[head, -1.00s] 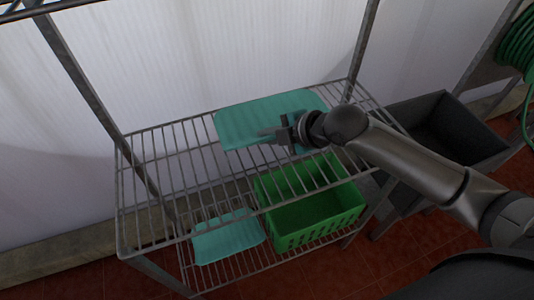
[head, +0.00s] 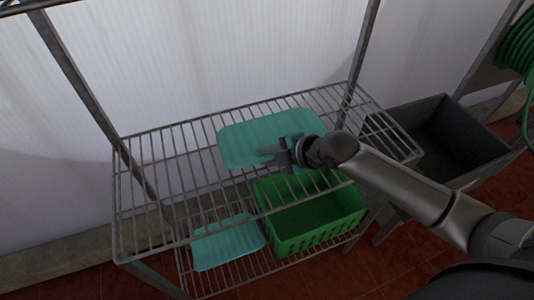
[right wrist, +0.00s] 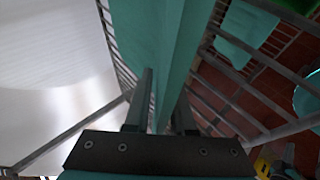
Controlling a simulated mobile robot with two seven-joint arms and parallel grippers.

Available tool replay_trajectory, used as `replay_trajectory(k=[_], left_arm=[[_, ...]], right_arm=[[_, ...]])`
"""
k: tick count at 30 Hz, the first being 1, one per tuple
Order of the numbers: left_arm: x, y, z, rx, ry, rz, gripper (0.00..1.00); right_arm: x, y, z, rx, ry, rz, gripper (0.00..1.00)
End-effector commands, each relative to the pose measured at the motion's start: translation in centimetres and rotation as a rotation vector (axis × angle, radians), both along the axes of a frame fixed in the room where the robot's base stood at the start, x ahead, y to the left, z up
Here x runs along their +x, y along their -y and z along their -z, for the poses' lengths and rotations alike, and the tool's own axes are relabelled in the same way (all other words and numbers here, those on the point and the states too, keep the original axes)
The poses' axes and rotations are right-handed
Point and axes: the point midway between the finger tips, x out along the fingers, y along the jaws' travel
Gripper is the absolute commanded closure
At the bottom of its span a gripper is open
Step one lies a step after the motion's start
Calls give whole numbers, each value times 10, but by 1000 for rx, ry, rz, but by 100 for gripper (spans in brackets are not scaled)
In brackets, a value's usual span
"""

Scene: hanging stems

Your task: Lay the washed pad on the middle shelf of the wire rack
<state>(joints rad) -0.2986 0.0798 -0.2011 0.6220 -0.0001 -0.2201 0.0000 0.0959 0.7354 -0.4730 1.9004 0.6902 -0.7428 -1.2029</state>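The teal pad (head: 262,137) is flat and roughly level over the right half of the wire rack's middle shelf (head: 175,205). It covers the wires beneath it, and I cannot tell whether it touches them. My right gripper (head: 270,154) comes in from the right at the pad's near edge. In the right wrist view the pad (right wrist: 160,30) passes between the fingers (right wrist: 165,105), which appear closed on its edge. My left gripper is not in view.
A second teal pad (head: 228,243) and a green crate (head: 315,218) are on the lower shelf. Rack posts (head: 360,55) stand at the back corners before a white wall (head: 220,50). A dark grey tub (head: 450,140) stands right. The middle shelf's left half is clear.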

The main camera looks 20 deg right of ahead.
Motion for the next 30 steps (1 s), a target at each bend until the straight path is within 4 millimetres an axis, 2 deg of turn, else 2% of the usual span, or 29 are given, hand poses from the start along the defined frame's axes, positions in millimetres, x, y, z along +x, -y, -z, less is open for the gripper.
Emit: replay_trajectory(k=[1,4,14,17,30], left_arm=[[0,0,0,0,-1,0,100],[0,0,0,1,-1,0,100],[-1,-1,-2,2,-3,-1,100],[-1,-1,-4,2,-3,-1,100],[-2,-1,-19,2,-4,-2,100]], right_arm=[[0,0,0,0,0,0,71],[0,0,0,0,0,0,60],[-1,1,-4,-2,0,0,60],[-7,6,-9,-3,-1,0,60],[-54,35,-57,-4,-4,-1,60]])
